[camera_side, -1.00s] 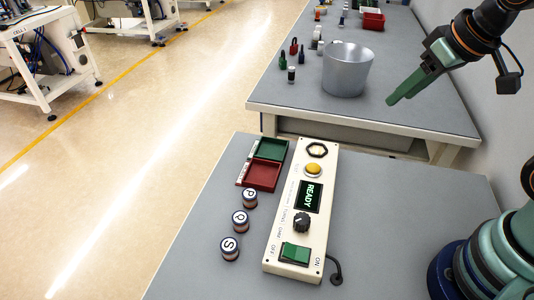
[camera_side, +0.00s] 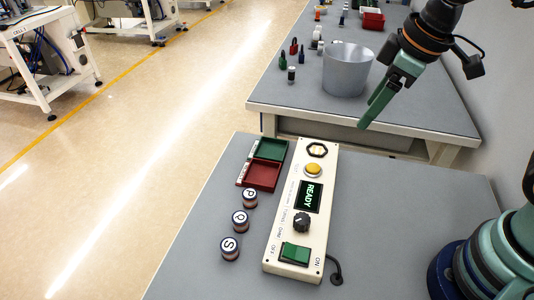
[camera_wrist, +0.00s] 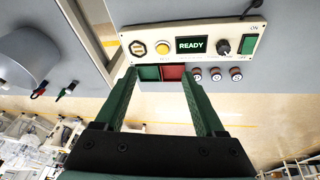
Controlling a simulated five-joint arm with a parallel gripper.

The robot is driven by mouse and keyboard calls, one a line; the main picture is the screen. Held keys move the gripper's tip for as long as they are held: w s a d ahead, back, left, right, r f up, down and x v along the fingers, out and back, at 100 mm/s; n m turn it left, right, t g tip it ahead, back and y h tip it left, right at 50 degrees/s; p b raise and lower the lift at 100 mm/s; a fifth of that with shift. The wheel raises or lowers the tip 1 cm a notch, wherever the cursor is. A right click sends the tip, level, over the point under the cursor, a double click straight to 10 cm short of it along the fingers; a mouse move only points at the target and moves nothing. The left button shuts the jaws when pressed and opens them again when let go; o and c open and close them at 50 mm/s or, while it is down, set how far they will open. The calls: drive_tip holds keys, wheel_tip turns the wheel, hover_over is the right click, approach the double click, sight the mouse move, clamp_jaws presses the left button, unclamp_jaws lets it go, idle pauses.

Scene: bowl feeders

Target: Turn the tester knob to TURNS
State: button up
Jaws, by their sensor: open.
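The tester (camera_side: 280,238) is a long cream box on the near grey table, and it also shows in the wrist view (camera_wrist: 207,32). Its black knob (camera_side: 301,222) sits between the READY screen (camera_side: 308,196) and the green switch (camera_side: 295,251); the knob also shows in the wrist view (camera_wrist: 222,46). I cannot read where the pointer stands among the small labels. My gripper (camera_side: 368,122) is raised up and to the right of the tester, apart from the knob. In the wrist view its two green fingers (camera_wrist: 160,72) are spread with nothing between them.
A yellow button (camera_side: 313,170) and a dark hexagonal socket (camera_side: 317,150) are on the tester. Green and red trays (camera_side: 251,187) lie to its left. Lettered cylinders P, Q and S (camera_side: 240,222) stand left of it. A grey bowl (camera_side: 346,70) stands on the far table.

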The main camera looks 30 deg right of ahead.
drive_tip(key=a+f+n+g, duration=0.2)
drive_tip(key=a+f+n, duration=0.1)
drive_tip(key=a+n, duration=0.35)
drive_tip(key=n+g, duration=0.2)
drive_tip(key=n, duration=0.5)
approach(302, 219)
drive_tip(key=shift+h, duration=0.4)
drive_tip(key=f, duration=0.9)
drive_tip(key=shift+s+a+f, duration=0.1)
drive_tip(key=shift+a+f, duration=0.05)
drive_tip(key=shift+a, duration=0.15)
clamp_jaws()
